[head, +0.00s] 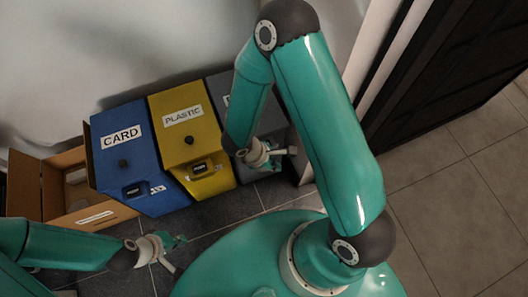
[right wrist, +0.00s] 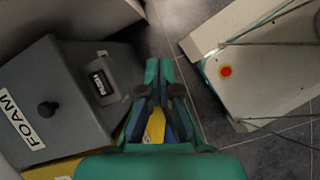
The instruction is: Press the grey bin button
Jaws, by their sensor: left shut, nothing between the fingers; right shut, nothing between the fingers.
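The grey bin (head: 218,88) stands at the right end of the bin row in the head view, largely hidden by my right arm. In the right wrist view the grey bin (right wrist: 60,70) bears a FOAM label, a round black knob (right wrist: 47,109) and a small dark framed panel (right wrist: 101,83) on its sloped front. I cannot tell which of these is the button. My right gripper (head: 288,152) is shut and empty in front of this bin; in the right wrist view its fingers (right wrist: 164,68) are right of the panel, apart from it. My left gripper (head: 178,240) is shut and empty at lower left.
A yellow PLASTIC bin (head: 177,100) stands left of the grey one, then a blue CARD bin (head: 120,115). An open cardboard box (head: 55,175) is at the far left. Dark floor tiles (head: 240,200) in front are partly clear. A wall is behind.

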